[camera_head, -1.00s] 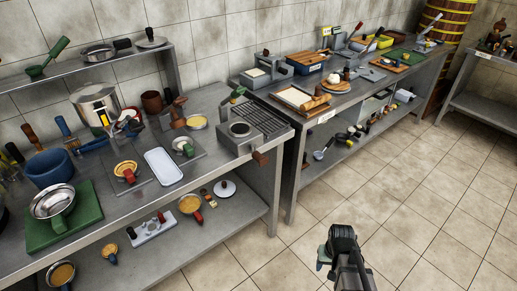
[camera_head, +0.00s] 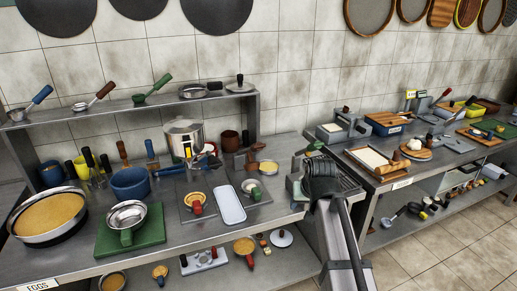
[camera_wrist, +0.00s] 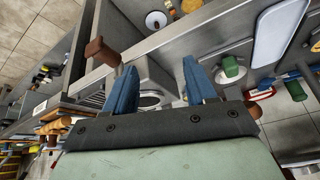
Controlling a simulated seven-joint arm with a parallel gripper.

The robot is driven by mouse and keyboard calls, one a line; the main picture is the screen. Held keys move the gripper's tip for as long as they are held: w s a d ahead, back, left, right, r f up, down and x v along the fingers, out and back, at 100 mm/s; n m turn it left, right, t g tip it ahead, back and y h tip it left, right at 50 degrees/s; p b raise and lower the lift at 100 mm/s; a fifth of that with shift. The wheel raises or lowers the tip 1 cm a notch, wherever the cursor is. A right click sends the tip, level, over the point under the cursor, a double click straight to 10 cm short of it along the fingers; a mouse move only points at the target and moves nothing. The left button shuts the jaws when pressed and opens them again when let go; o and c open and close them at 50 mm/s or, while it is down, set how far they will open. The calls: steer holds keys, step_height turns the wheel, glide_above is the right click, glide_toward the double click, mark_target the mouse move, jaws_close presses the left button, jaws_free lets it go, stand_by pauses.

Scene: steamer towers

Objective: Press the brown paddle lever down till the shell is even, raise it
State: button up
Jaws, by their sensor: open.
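A brown paddle lever (camera_wrist: 103,50) sticks out from the side of a grey steel machine (camera_wrist: 152,72) in the wrist view. The machine has a round opening in its top, partly hidden by my gripper. My gripper (camera_wrist: 160,70) is open and empty above the machine, its two blue fingertips apart. The lever lies to the left of the left fingertip, not between the fingers. In the head view, my arm and gripper cover most of this machine and the lever cannot be made out there.
A white tray (camera_head: 229,205) lies left of my arm on the steel counter. A blue bowl (camera_head: 131,183) and a metal bowl on a green board (camera_head: 130,236) stand farther left. A second counter on the right holds boards and presses. The tiled floor between is clear.

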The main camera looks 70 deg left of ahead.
steer(key=s+a+r+n+y, duration=0.1)
steer(key=s+a+r, duration=0.25)
steer(key=r, duration=0.45)
steer(key=s+a+r+y, duration=0.15)
steer(key=a+r, duration=0.25)
steer(key=r, duration=0.4)
step_height(320, 180, up, 9)
steer(key=n+g+h, duration=0.2)
steer(key=h, duration=0.1)
glide_above(258, 147)
steer(key=w+d, duration=0.2)
steer(key=d, duration=0.1)
steer(key=x, duration=1.3)
steer(key=shift+s+a, duration=0.1)
